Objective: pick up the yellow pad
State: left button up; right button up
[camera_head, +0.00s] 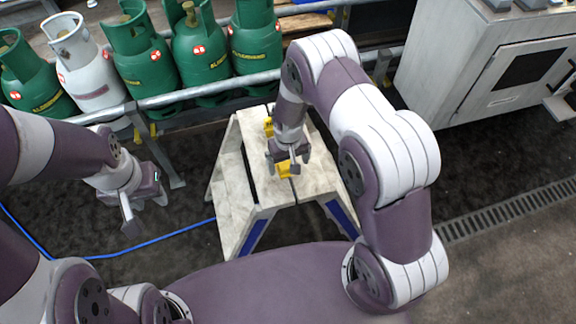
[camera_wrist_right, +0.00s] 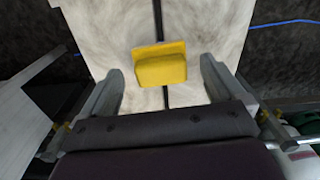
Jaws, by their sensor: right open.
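The yellow pad (camera_head: 285,173) lies on the pale worn table (camera_head: 236,185), partly hidden by my right gripper in the head view. In the right wrist view the pad (camera_wrist_right: 161,68) sits across the table's dark slot, with a flat part and a raised block. My right gripper (camera_head: 283,165) points down over it, open, with one finger on each side in the wrist view and a gap to the pad on both sides. My left gripper (camera_head: 147,212) is open and empty, off to the left of the table above the dark floor.
Another yellow piece (camera_head: 268,127) shows farther back on the table, beside my right arm. Green and white gas cylinders (camera_head: 145,65) stand behind a metal rail (camera_head: 215,88). A grey cabinet (camera_head: 490,65) is at the right. A blue hose (camera_head: 150,247) lies on the floor.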

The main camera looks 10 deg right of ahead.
aim_at(288, 164)
jog(key=shift+s+a+f, duration=0.15)
jog(key=shift+a+f, duration=0.05)
jog(key=shift+f, duration=0.4)
jog(key=shift+w+d, duration=0.15)
jog(key=shift+w, duration=0.05)
jog(key=shift+c, duration=0.9)
jog(key=shift+s, duration=0.1)
jog(key=c, duration=0.9)
jog(key=shift+c, duration=0.2)
jog(key=shift+r, duration=0.6)
notch_tip(288, 164, up, 3)
jog(key=s+a+r, duration=0.7)
jog(key=s+a, duration=0.1)
jog(key=shift+s+p, duration=0.25)
jog(key=shift+p, duration=0.1)
